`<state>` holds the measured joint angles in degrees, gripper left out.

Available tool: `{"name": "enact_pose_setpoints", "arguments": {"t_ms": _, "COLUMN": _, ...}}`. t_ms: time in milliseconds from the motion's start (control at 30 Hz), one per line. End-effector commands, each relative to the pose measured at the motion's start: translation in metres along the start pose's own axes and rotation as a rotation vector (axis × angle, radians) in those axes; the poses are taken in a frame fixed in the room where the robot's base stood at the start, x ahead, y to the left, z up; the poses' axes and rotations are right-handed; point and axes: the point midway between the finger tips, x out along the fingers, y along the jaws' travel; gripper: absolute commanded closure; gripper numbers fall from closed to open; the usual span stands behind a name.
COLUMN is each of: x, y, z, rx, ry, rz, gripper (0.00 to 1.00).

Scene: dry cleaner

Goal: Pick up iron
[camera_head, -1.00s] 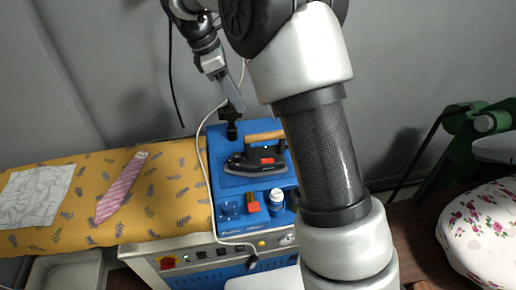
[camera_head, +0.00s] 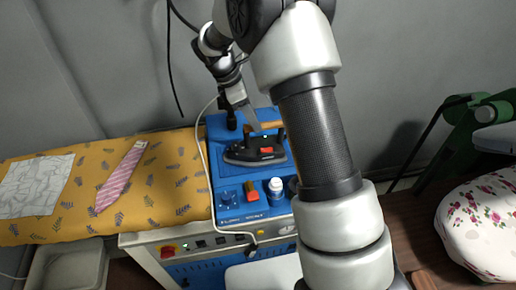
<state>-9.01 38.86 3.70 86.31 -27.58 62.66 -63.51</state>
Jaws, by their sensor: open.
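The iron (camera_head: 255,154) is dark with a light wooden handle and a red part. It rests on the blue top of the ironing station (camera_head: 228,178). My gripper (camera_head: 256,124) is above the left end of the handle, reaching down from the upper left. Its fingers look close to the handle; whether they touch or straddle it cannot be told. My arm hides the area just right of the iron.
A white-capped bottle (camera_head: 276,190) and a red-handled item (camera_head: 252,191) stand in front of the iron. A yellow patterned board (camera_head: 150,190) with a pink tie (camera_head: 121,177) lies left. A white cord hangs by the station. A floral cushion (camera_head: 485,225) is at right.

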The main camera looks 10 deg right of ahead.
Motion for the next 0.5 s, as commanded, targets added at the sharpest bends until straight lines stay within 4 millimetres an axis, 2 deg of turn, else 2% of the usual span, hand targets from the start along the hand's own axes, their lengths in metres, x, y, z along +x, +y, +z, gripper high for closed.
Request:
{"name": "enact_pose_setpoints", "arguments": {"t_ms": 200, "x": 0.034, "y": -0.001, "z": 0.001, "rx": 0.000, "ry": -0.002, "rz": -0.004, "gripper": 0.56}}
{"name": "enact_pose_setpoints", "arguments": {"t_ms": 300, "x": 0.041, "y": -0.001, "z": 0.001, "rx": 0.000, "ry": -0.001, "rz": -0.002, "gripper": 0.56}}
{"name": "enact_pose_setpoints", "arguments": {"t_ms": 500, "x": 0.043, "y": -0.001, "z": 0.001, "rx": 0.001, "ry": -0.001, "rz": -0.001, "gripper": 0.56}}
